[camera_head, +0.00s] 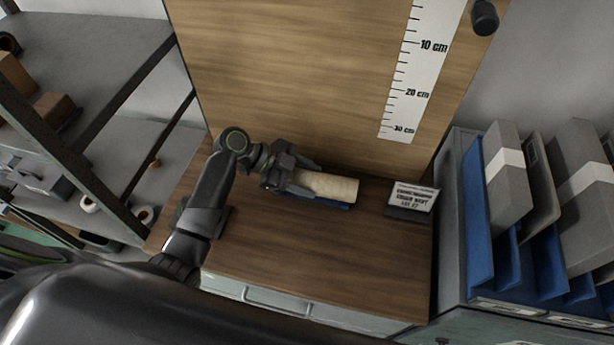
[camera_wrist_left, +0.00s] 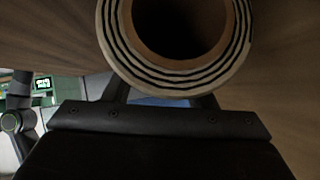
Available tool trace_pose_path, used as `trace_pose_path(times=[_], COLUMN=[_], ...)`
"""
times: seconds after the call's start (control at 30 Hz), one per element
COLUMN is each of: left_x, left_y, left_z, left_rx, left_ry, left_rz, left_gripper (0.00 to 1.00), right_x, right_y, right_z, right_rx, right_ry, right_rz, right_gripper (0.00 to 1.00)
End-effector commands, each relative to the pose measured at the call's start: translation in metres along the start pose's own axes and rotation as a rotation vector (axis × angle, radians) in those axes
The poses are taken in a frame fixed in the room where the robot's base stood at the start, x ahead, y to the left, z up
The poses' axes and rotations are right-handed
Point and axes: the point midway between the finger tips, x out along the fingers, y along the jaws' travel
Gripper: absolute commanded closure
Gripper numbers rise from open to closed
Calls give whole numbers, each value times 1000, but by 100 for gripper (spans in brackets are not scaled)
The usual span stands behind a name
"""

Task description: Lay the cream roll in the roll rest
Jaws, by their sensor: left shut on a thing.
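The cream roll (camera_head: 328,186) lies on its side near the back of the wooden worktop, its length running left to right. My left gripper (camera_head: 290,181) is shut on its left end. In the left wrist view the open end of the roll (camera_wrist_left: 117,57) shows as layered rings around a dark hollow, close above the gripper body (camera_wrist_left: 160,121). The blue roll rest (camera_head: 335,206) shows as a strip under and in front of the roll. I cannot tell whether the roll touches it. My right gripper is not in view.
A small printed sign (camera_head: 412,197) stands to the right of the roll. A wooden back panel (camera_head: 300,80) with a centimetre scale (camera_head: 415,75) rises behind. Blue dividers with grey boxes (camera_head: 510,190) are at the right, a metal shelf (camera_head: 85,70) at the left. The front worktop is clear.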

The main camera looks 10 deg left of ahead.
Motion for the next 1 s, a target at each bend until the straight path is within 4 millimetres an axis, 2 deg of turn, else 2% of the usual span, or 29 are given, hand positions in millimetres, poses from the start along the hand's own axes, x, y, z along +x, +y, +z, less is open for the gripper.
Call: trace_pose_path(times=[1.0], left_x=[2], left_y=[0], left_z=[3], left_rx=[2], left_ry=[1], left_rz=[-1], left_gripper=[85], right_x=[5], right_y=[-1], right_z=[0], right_rx=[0], right_ry=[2], right_rz=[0], right_gripper=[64])
